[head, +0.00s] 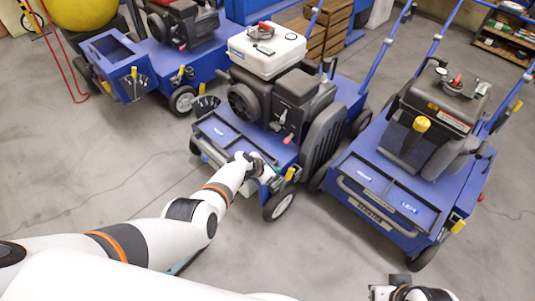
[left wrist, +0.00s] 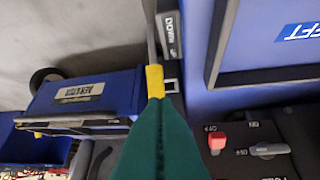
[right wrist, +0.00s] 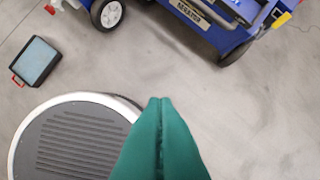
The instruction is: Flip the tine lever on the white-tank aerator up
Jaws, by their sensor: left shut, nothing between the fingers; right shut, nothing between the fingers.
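The white-tank aerator (head: 265,50) stands in the middle of the head view, a blue machine with a black engine. Its tine lever has a yellow grip (head: 290,174) at the front right corner. In the left wrist view the yellow grip (left wrist: 154,76) is close, on a grey bar beside a plate reading DOWN (left wrist: 171,36). My left gripper (head: 275,170) is shut and empty, its green fingertips (left wrist: 157,101) at the lower end of the grip; whether they touch cannot be told. My right gripper (right wrist: 160,100) is shut and empty above the floor.
A dark-tank aerator (head: 440,105) stands close on the right, and another blue machine (head: 150,60) at the back left. A panel with a red switch (left wrist: 217,142) is beside the lever. A blue-grey box (right wrist: 37,60) lies on the floor. The front floor is clear.

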